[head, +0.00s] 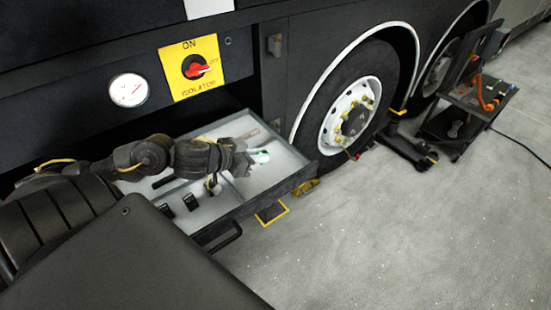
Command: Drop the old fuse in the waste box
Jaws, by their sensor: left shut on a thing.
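My left gripper (246,158) reaches in from the left over the open grey drawer (226,208) under the coach's side. It is shut on a small white and green piece (262,156), likely the old fuse, mostly hidden by the fingers. The piece shows at the fingertips, over the drawer's right part; its height above the floor of the drawer is hard to tell. A dark square with a yellow rim (271,213), possibly the waste box, is low in front of the drawer, partly hidden by it. My right gripper is not in view.
Small black blocks (190,202) lie in the drawer's front compartment. A red isolator switch (195,67) and a round gauge (128,90) are above. A yellow chock (306,188) is by the wheel (348,120). A tool trolley (465,112) stands at right. The front floor is clear.

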